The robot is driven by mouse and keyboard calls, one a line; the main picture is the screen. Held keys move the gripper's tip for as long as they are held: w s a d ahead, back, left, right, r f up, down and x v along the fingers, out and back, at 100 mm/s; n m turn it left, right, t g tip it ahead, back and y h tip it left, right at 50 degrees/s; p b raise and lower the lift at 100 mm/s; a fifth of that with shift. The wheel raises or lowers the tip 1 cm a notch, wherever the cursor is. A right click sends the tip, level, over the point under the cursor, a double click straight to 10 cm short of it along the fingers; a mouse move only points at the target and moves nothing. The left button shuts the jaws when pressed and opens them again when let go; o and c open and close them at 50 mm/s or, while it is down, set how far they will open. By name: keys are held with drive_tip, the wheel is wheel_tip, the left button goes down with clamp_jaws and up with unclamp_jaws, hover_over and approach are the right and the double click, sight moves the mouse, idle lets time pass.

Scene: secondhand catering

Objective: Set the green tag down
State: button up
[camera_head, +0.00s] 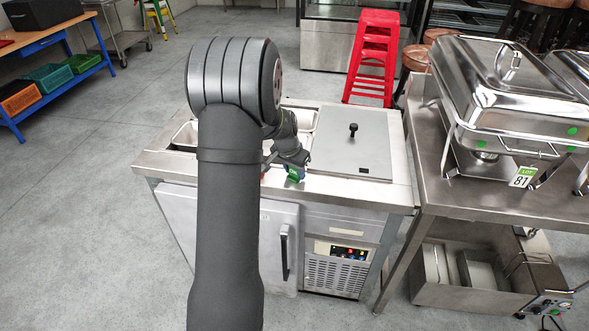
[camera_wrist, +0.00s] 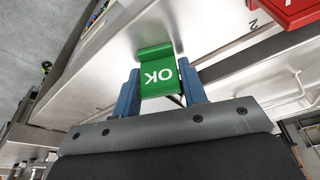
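The green tag (camera_wrist: 158,72) is a small bent plate with white "OK" lettering, seen large in the wrist view. My gripper (camera_wrist: 162,90) has its two blue fingers on either side of the tag, closed against its edges. In the head view the green tag (camera_head: 295,174) shows at the front strip of the steel counter (camera_head: 345,190), below my gripper (camera_head: 291,168). My arm hides part of that area. I cannot tell whether the tag touches the steel.
A red piece (camera_wrist: 292,12) lies near the tag in the wrist view. A lid with a black knob (camera_head: 353,145) covers the counter's right part. A chafing dish (camera_head: 510,90) stands on the right table, and red stools (camera_head: 373,55) stand behind. The front strip right of the tag is clear.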

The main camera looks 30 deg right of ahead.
drive_tip(key=o, duration=0.3)
drive_tip(key=v, duration=1.2)
drive_tip(key=shift+r, duration=0.2)
